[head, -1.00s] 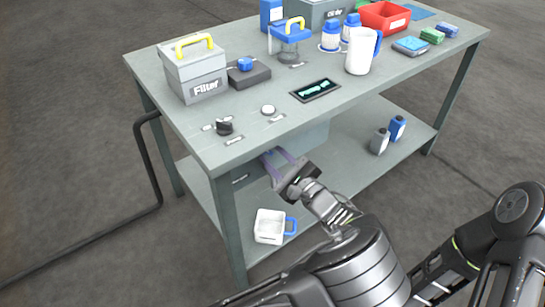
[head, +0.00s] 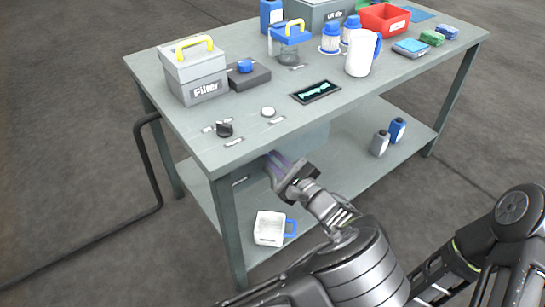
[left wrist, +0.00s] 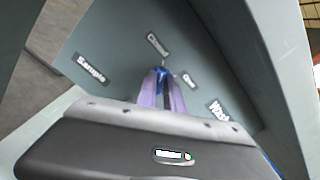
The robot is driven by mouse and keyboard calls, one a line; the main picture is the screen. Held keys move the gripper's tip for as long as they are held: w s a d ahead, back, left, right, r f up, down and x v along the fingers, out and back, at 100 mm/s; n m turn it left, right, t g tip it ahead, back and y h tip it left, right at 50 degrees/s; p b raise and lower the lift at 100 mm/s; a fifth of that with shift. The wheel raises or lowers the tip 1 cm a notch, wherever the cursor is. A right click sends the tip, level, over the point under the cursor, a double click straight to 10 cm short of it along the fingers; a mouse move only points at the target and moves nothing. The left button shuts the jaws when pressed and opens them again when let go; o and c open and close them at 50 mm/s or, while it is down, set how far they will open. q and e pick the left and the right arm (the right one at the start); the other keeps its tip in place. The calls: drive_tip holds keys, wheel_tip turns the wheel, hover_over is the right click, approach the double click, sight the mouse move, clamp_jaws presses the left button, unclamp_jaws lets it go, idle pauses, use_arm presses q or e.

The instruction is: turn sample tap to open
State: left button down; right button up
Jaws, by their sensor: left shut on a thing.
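The sample tap (left wrist: 160,71) is a small blue handle on the grey panel under the bench top, mostly hidden between my fingers. Around it in the left wrist view are labels: one that seems to read "Closed" (left wrist: 157,44), "Open" (left wrist: 189,80), "Sample" (left wrist: 91,70) and "Waste" (left wrist: 218,111). My left gripper (left wrist: 161,83) is shut on the tap with its purple fingers. In the head view my left gripper (head: 274,163) reaches under the bench's front edge, where the tap is hidden. My right gripper is out of view.
The bench top (head: 200,140) overhangs my left gripper. A black knob (head: 224,129), a white button (head: 268,111) and a small display (head: 315,91) are near its front edge.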

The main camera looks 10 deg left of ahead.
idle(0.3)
use_arm(q)
drive_tip(key=shift+r+m+p, duration=0.25)
drive_tip(key=shift+m+p, duration=0.55)
drive_tip(key=shift+p, duration=0.45)
drive_tip(key=m+p, duration=0.5)
drive_tip(key=m, duration=0.1)
drive_tip(key=m+p, duration=0.2)
drive_tip(key=shift+w+d+f+m, duration=0.1)
drive_tip(key=shift+w+d+m, duration=0.05)
drive_tip(key=shift+m, duration=0.15)
drive_tip(key=shift+f+m+p, duration=0.15)
drive_tip(key=shift+m+p, duration=0.7)
drive_tip(key=shift+m, duration=1.05)
drive_tip(key=c, duration=1.5)
unclamp_jaws()
drive_tip(key=shift+o, duration=0.2)
